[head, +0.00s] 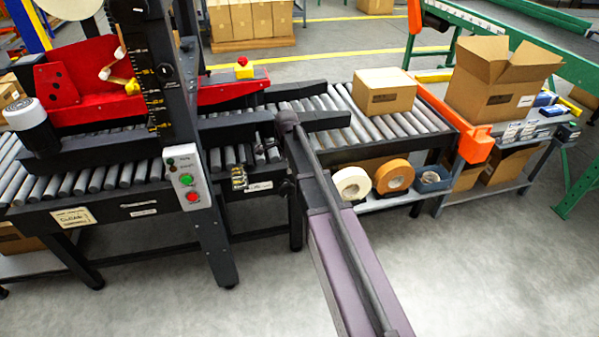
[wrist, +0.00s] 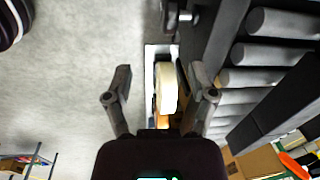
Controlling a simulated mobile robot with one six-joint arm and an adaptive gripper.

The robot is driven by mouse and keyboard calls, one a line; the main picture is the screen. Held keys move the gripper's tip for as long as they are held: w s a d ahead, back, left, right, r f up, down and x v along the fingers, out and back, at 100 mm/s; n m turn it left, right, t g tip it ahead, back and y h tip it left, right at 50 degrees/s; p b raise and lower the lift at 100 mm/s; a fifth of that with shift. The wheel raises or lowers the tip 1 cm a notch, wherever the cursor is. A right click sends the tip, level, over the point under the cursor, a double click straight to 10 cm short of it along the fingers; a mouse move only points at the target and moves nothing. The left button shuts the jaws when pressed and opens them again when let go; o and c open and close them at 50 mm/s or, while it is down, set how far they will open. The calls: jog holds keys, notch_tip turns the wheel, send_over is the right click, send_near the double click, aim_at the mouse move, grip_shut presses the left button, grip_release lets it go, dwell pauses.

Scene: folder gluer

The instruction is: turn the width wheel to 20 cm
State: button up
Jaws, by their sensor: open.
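My gripper (wrist: 160,92) is open in the wrist view, its two fingers wide apart with nothing held between them. In the head view my arm reaches to the front edge of the roller conveyor, where the fingers are hard to make out. I cannot surely identify the width wheel; my arm may hide it. A dark knob-like part (wrist: 180,16) shows ahead of the fingers at the top of the wrist view, apart from them. In the head view, a small yellow-and-black part (head: 239,178) sits on the machine's front rail, left of my arm.
A control box (head: 187,178) with green and red buttons is on the upright. A closed carton (head: 384,92) lies on the rollers. A white tape roll (head: 350,183) and an orange one (head: 394,176) are on the lower shelf. The floor in front is clear.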

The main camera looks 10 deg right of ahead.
jog(key=s+r+n+p, duration=0.4)
jog(key=s+n, duration=0.1)
jog(key=s, duration=0.3)
jog(key=s+r+n+g+p, duration=0.1)
jog(key=s+r+n+p, duration=0.2)
jog(key=s, duration=0.5)
jog(key=r+n, duration=0.1)
jog(key=n, duration=0.1)
jog(key=shift+d+n+p, duration=0.2)
jog(key=shift+n+p, duration=0.1)
jog(key=shift+p, duration=0.1)
jog(key=shift+s, duration=0.1)
jog(key=s+n, duration=0.6)
jog(key=s, duration=0.4)
notch_tip(320, 180, up, 13)
jog(key=p, duration=1.2)
jog(key=shift+w+f, duration=0.15)
jog(key=shift+w, duration=0.2)
dwell(2.6)
